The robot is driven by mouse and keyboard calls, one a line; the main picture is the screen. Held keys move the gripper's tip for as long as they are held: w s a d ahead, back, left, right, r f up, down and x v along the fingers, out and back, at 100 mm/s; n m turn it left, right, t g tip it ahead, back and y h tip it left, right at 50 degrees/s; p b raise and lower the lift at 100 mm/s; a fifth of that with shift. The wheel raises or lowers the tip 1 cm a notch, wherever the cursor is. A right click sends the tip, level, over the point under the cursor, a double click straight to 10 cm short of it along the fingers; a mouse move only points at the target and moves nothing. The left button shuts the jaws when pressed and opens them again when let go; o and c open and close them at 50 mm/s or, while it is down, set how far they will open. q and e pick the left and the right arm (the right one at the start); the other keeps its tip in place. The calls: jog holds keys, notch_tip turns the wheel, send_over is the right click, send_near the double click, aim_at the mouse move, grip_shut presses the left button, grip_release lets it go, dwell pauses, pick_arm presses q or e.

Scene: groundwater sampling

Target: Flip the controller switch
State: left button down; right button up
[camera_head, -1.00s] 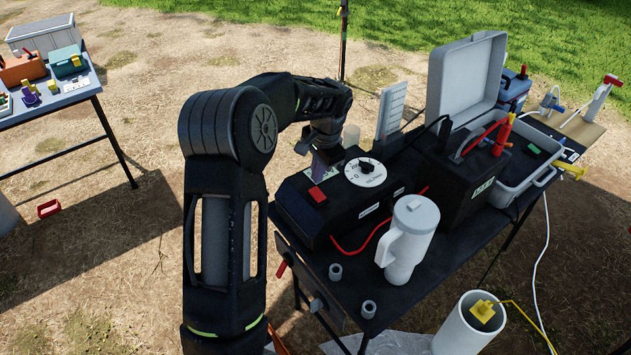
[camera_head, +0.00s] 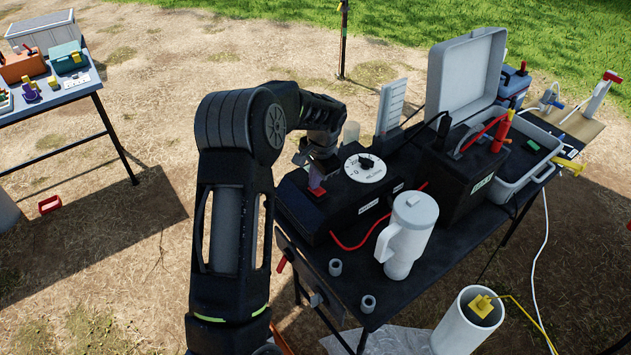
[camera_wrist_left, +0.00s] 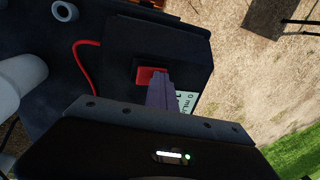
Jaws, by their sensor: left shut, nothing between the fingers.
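The controller is a black box (camera_head: 345,222) on the dark table, with a white dial (camera_head: 365,168) on top. Its red switch (camera_head: 317,191) sits on the top near the left end. In the left wrist view the red switch (camera_wrist_left: 151,76) shows just beyond my fingertips. My left gripper (camera_head: 316,180) is shut and empty, its purple-grey fingers pointing down at the switch. In the left wrist view the fingertips (camera_wrist_left: 160,80) overlap the switch's edge; I cannot tell whether they touch it. My right gripper is not in view.
A white jug (camera_head: 408,238) stands in front of the controller, with small grey rings (camera_head: 335,267) nearby. A black battery box (camera_head: 465,180) and an open grey case (camera_head: 520,185) stand to the right. Another table (camera_head: 60,100) is at the far left.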

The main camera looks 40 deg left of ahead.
aim_at(321, 193)
pick_arm(q)
jog(key=shift+s+d+f, duration=0.1)
jog(key=shift+f, duration=0.15)
jog(key=shift+s+d, duration=0.1)
jog(key=shift+d, duration=0.15)
jog(key=shift+s+d, duration=0.15)
jog(key=shift+d, duration=0.4)
jog(key=shift+r, duration=0.4)
jog(key=r+p, duration=0.2)
jog(key=r, duration=0.2)
jog(key=shift+d+r+p, duration=0.15)
jog(key=shift+d+p, duration=0.15)
jog(key=shift+p, duration=0.1)
jog(key=shift+d+r+b, duration=0.15)
jog(key=shift+r+b, duration=0.3)
jog(key=shift+b, duration=0.35)
notch_tip(321, 193, up, 8)
jog(key=d+b, duration=0.1)
jog(key=shift+s+d, duration=0.2)
jog(key=shift+s, duration=0.1)
